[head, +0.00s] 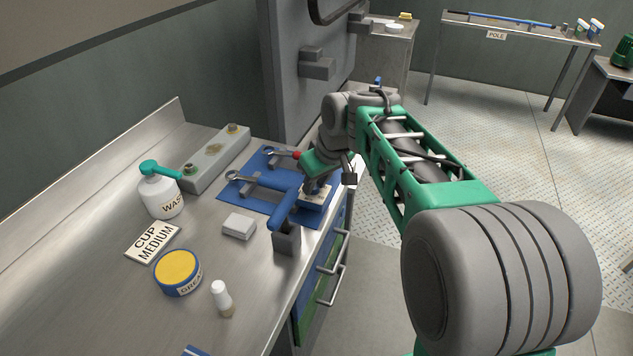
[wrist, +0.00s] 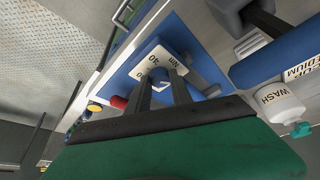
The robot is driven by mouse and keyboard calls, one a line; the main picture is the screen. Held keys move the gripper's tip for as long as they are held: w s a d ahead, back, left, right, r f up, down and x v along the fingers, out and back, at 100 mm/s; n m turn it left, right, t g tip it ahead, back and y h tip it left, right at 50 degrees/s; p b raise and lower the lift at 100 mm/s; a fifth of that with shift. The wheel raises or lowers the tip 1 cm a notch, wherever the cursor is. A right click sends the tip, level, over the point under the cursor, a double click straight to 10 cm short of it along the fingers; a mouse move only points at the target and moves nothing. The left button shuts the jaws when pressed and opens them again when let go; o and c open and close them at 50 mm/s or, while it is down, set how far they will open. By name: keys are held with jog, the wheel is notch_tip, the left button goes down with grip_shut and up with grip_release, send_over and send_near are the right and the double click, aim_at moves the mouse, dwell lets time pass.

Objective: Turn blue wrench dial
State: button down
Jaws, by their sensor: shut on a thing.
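In the head view my gripper (head: 315,190) reaches down over the blue mat (head: 235,212) at the counter's front edge. A white plate (head: 325,196) sits below it. In the wrist view the white plate (wrist: 183,66) carries dark numbers and "Nm". A small blue dial (wrist: 158,73) with a pale mark is at its middle. My gripper (wrist: 160,85) is shut on the dial, one dark finger on each side. The fingers hide part of the dial and plate. In the head view the dial is hidden by my gripper.
Two wrenches lie on the mat, one with a red part (head: 296,154). A thick blue bar (head: 286,208) slants beside a grey block (head: 287,240). A wash bottle (head: 160,194), a cup sign (head: 153,241) and a grease tin (head: 178,272) stand to the left.

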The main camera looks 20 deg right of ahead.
jog(key=shift+a+m+h, duration=0.1)
jog(key=shift+m+h, duration=0.2)
jog(key=shift+m, duration=0.2)
dwell(0.3)
jog(key=shift+a+m+h+b, duration=0.1)
jog(key=shift+m+h+b, duration=0.3)
jog(key=shift+m, duration=0.5)
jog(key=m, duration=0.2)
jog(key=m+h, duration=0.1)
jog(key=m, duration=0.1)
jog(key=shift+a+m+h, duration=0.2)
jog(key=shift+m+h, duration=0.1)
jog(key=m+p, duration=0.1)
jog(key=m, duration=0.1)
jog(key=m+h+p, duration=0.1)
jog(key=m, duration=0.1)
jog(key=shift+w+a+r+g+h, duration=0.1)
jog(key=shift+g+h, duration=0.2)
jog(key=shift+w+m+g+h+p, duration=0.1)
jog(key=shift+m+g+h+p, duration=0.25)
jog(key=shift+m, duration=0.7)
jog(key=shift+m+g+h+p, duration=0.15)
jog(key=shift+m+p, duration=0.3)
jog(key=shift+m, duration=0.6)
jog(key=c, duration=1.1)
grip_release()
jog(key=shift+c, duration=0.2)
jog(key=shift+a, duration=0.1)
